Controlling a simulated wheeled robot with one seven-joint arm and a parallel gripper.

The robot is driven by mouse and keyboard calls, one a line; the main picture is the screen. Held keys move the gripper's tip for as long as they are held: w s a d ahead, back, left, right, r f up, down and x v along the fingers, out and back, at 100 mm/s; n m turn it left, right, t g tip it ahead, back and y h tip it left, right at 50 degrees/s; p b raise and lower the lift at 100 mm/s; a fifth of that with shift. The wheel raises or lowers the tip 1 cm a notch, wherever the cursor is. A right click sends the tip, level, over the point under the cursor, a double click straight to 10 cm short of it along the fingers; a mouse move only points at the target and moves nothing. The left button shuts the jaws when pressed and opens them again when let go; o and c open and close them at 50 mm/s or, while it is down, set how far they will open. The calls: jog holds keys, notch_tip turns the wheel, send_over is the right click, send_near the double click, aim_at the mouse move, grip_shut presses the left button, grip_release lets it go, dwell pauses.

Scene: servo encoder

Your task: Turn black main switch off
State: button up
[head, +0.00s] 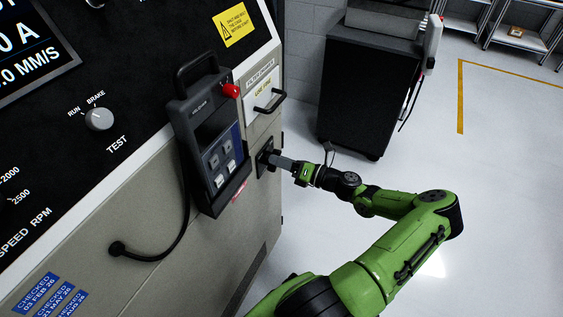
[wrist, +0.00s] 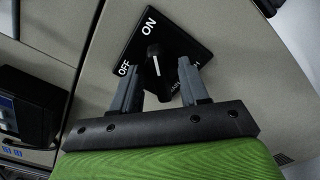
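The black main switch is a square black plate with a black knob, on the beige side panel of the machine. In the wrist view the switch knob (wrist: 155,58) carries a white line that runs roughly up toward the ON label; the OFF label is at the left corner. My gripper (wrist: 159,68) is open, its two grey fingers on either side of the knob, with gaps visible near it. Whether either finger touches the knob, I cannot tell. In the head view my gripper (head: 274,160) reaches the switch plate (head: 264,156), partly hiding it.
A black handheld pendant (head: 212,140) hangs on the machine left of my gripper, its cable looping below. A drawer handle (head: 270,102) sits above the switch. A black cabinet (head: 368,90) stands behind. The floor at right is open.

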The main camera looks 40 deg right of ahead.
grip_shut()
jog(key=shift+s+a+f+n+p, duration=0.15)
jog(key=shift+n+p, duration=0.5)
jog(key=shift+n, duration=3.75)
jog(key=shift+s+a+r+n+p, duration=0.15)
jog(key=shift+n+p, duration=0.5)
jog(key=shift+n, duration=3.75)
jog(key=shift+w+f+n, duration=0.1)
jog(key=shift+n, duration=0.2)
jog(key=shift+o, duration=0.3)
grip_release()
